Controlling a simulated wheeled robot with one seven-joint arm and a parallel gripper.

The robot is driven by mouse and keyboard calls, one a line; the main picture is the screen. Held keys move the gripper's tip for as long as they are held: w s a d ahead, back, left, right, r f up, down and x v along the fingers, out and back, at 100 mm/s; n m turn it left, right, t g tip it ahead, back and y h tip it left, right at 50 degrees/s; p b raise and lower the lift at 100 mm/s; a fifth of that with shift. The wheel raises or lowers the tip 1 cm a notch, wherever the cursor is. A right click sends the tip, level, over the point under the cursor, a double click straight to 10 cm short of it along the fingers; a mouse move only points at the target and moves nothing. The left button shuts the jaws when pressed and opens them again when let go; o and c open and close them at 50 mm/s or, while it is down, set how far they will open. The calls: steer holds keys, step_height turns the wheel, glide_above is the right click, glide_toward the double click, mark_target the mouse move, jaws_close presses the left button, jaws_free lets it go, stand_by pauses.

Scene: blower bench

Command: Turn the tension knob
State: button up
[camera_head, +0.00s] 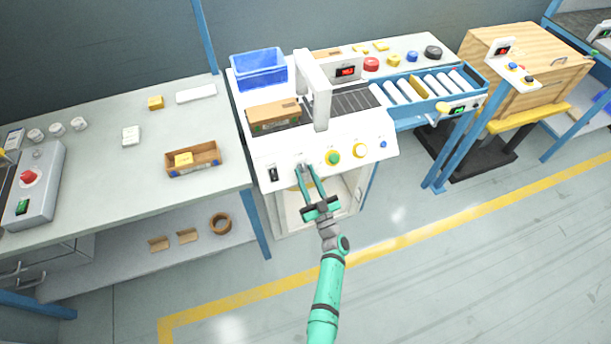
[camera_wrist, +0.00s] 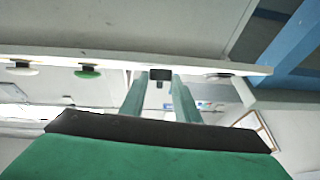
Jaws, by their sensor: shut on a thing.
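The white machine (camera_head: 340,140) has a sloped front panel with a row of controls. The tension knob (camera_wrist: 160,74) shows in the wrist view as a small dark piece under the panel edge, between my fingertips. My gripper (camera_head: 304,170) reaches up to the panel in the head view, left of the green button (camera_head: 333,158). In the wrist view my gripper (camera_wrist: 159,88) has its two green fingers on either side of the knob, shut on it. The fingers hide much of the knob in the head view, so its pointer angle cannot be read.
A carton (camera_head: 273,115) and a blue bin (camera_head: 259,69) sit on the machine. A roller conveyor (camera_head: 425,88) adjoins it. The floor in front is clear.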

steer(key=n+g+y, duration=0.1)
steer(key=n+y, duration=0.1)
steer(key=n+g+y, duration=0.2)
steer(key=d+n+g+y, duration=0.1)
steer(key=n, duration=0.2)
steer(key=shift+w+d+r+y, duration=0.1)
steer(key=shift+w+r+y, duration=0.05)
steer(key=shift+w+y, duration=0.2)
steer(key=shift+w+d+r+n+g+y, duration=0.1)
steer(key=shift+n+g+y, duration=0.5)
steer(key=shift+n+g, duration=0.55)
steer(key=shift+d+n+g+y, duration=0.1)
steer(key=shift+n+g+y, duration=0.45)
steer(key=shift+n+g, duration=0.6)
steer(key=shift+a+g, duration=0.1)
steer(key=shift+g, duration=0.3)
steer(key=o, duration=0.8)
steer(key=shift+c, duration=0.2)
steer(key=v, duration=1)
steer(key=shift+d+f, duration=0.25)
steer(key=shift+d, duration=0.05)
